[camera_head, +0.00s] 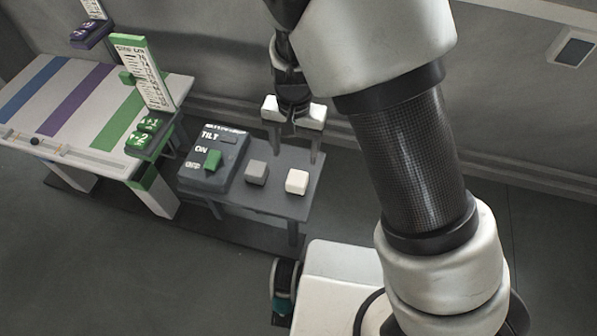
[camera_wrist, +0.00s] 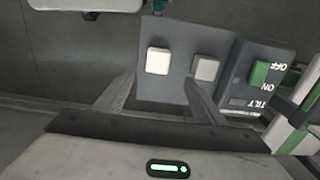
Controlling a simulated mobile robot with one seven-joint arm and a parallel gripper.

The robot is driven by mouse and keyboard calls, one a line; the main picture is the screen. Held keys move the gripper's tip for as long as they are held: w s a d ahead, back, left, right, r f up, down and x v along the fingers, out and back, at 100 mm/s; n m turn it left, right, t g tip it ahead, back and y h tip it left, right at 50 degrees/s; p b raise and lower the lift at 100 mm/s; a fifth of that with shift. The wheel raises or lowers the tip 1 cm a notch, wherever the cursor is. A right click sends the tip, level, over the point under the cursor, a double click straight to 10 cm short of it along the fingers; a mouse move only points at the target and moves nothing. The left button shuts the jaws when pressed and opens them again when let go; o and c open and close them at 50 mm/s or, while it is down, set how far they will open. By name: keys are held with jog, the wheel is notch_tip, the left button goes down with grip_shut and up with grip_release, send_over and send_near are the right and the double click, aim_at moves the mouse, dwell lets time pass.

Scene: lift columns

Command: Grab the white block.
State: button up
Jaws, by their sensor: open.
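The white block (camera_head: 297,181) sits near the right end of a small grey table (camera_head: 268,205). In the wrist view the white block (camera_wrist: 158,61) is left of the grey block (camera_wrist: 206,68), ahead of the fingers. My gripper (camera_head: 294,140) is open and empty, above and behind the table in the head view. In the wrist view its two fingers (camera_wrist: 158,92) are spread, with the white block beyond the gap between them. Nothing touches the white block.
A grey block (camera_head: 257,172) stands left of the white block. Further left is a dark control box (camera_head: 212,158) with a green switch and TILT, ON, OFF labels. A striped table (camera_head: 75,100) with green and purple column parts stands at left. A wall is behind.

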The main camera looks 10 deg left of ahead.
aim_at(297, 177)
jog(key=f, duration=0.4)
jog(key=f+b, duration=0.1)
jog(key=f, duration=0.8)
jog(key=shift+d+f+b, duration=0.1)
jog(key=shift+d+b, duration=0.15)
jog(key=shift+b, duration=0.05)
grip_shut()
